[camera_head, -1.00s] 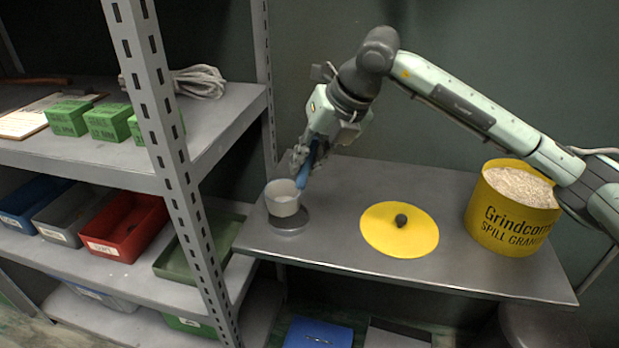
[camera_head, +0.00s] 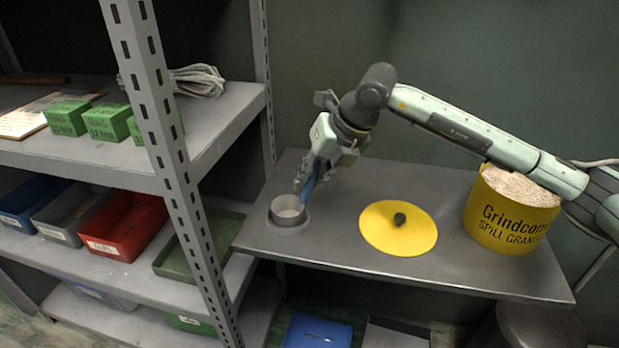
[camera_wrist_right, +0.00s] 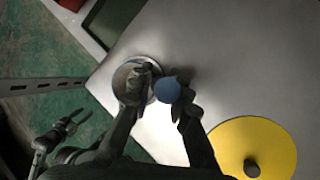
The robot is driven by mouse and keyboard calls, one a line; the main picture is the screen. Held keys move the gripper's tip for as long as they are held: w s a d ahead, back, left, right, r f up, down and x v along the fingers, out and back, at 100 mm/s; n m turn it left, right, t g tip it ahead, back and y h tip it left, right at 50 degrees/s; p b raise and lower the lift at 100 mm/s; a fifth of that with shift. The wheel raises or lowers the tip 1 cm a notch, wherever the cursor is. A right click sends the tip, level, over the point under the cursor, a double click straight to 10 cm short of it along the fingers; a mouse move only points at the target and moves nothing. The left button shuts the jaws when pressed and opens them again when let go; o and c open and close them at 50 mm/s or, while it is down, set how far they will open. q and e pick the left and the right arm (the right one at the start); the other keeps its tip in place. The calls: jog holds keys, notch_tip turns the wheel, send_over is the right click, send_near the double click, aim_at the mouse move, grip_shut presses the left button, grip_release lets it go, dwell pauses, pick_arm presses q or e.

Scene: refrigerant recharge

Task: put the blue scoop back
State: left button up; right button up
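The blue scoop has a blue handle (camera_head: 309,186) and a pale round cup (camera_head: 288,208). The cup sits upright at the round grey base on the tabletop's left end. My right gripper (camera_head: 307,178) is at the handle. In the right wrist view, the round blue handle end (camera_wrist_right: 168,90) is between the two dark fingers of my right gripper (camera_wrist_right: 165,88), which appear closed against it. The left finger partly hides the cup. My left gripper (camera_wrist_right: 78,119) shows small at the lower left of the wrist view, apart from the scoop, its fingers spread and empty.
A yellow lid (camera_head: 380,232) with a dark knob lies mid-table. A yellow tub of granules (camera_head: 500,232) stands at the right, below my right arm. A shelf post (camera_head: 172,150) and shelves with green boxes (camera_head: 107,122) and bins (camera_head: 125,226) are left of the table.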

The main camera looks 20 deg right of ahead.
jog(key=o, duration=0.3)
pick_arm(q)
jog(key=shift+w+r, duration=0.1)
jog(key=shift+r, duration=0.05)
pick_arm(e)
jog(key=shift+o, duration=0.2)
jog(key=shift+r, duration=0.25)
pick_arm(q)
jog(key=shift+r+b, duration=0.45)
jog(key=shift+r, duration=0.4)
pick_arm(e)
jog(key=v, duration=1.1)
jog(key=shift+s+r, duration=0.2)
jog(key=shift+r, duration=0.1)
jog(key=shift+s+d+f, duration=0.1)
